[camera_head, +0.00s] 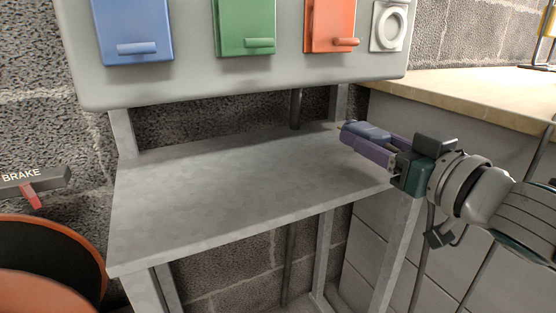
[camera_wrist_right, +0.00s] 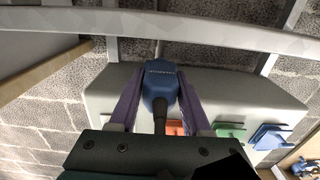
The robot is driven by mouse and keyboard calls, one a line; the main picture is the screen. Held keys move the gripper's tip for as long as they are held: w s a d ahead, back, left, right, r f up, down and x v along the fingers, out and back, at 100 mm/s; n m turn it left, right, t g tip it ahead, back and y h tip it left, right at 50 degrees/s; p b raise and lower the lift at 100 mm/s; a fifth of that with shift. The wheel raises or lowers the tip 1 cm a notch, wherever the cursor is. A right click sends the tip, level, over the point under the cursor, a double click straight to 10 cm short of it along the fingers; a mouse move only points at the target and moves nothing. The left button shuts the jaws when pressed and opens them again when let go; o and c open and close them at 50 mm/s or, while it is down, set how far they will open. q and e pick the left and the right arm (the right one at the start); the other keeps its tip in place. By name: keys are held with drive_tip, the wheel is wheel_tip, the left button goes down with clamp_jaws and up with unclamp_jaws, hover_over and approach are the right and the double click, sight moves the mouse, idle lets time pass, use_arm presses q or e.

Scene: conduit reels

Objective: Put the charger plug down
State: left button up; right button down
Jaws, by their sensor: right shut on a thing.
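The charger plug (camera_head: 371,130) is a small blue block in my right gripper (camera_head: 368,145), which has purple fingers. In the right wrist view the plug (camera_wrist_right: 158,88) sits between the two fingertips, with a dark cable running back toward the palm. My right gripper is shut on it, near the right end of a grey metal shelf (camera_head: 210,195). The plug appears held over or beside the shelf's back right corner; its exact height above the surface is hard to tell. The shelf top is bare. My left gripper is out of view.
A grey panel above the shelf carries blue (camera_head: 132,30), green (camera_head: 245,25) and red (camera_head: 330,22) covered sockets and a round white one (camera_head: 389,27). A wooden worktop (camera_head: 470,95) lies at right. An orange reel (camera_head: 45,262) stands lower left, below a BRAKE lever (camera_head: 32,190).

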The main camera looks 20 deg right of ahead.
sight(363, 173)
wheel_tip(363, 173, down, 3)
drive_tip(key=shift+r+b, duration=0.1)
drive_tip(key=shift+b, duration=0.6)
drive_tip(key=shift+r, duration=0.1)
drive_tip(key=shift+f, duration=0.6)
drive_tip(key=shift+c, duration=1.8)
unclamp_jaws()
drive_tip(key=shift+r, duration=0.15)
